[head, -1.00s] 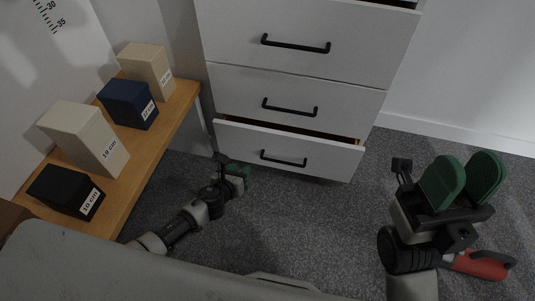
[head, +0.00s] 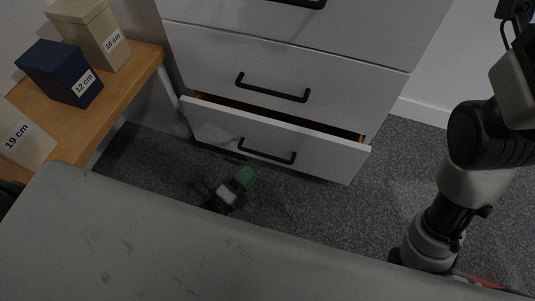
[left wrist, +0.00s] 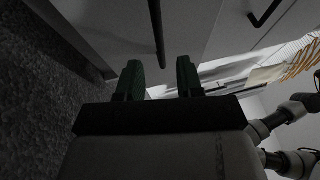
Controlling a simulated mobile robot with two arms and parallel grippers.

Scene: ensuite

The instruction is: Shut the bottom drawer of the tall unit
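The bottom drawer (head: 320,151) of the tall white unit (head: 300,42) stands partly open, with a dark gap above its front. Its black bar handle (head: 266,152) shows on the front. My left gripper (head: 244,178) is low, just in front of and below this handle. In the left wrist view its green fingers (left wrist: 158,72) are apart and empty. A dark handle bar (left wrist: 157,30) there lines up with the gap between them; I cannot tell whether they touch. My right gripper (head: 515,85) is cut off at the right edge, its fingers out of view.
A wooden bench (head: 118,108) with labelled blocks, including a navy one (head: 58,72) and a beige one (head: 95,35), stands left of the unit. Grey carpet (head: 315,210) lies clear before the drawer. A red object (head: 487,283) lies at the lower right.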

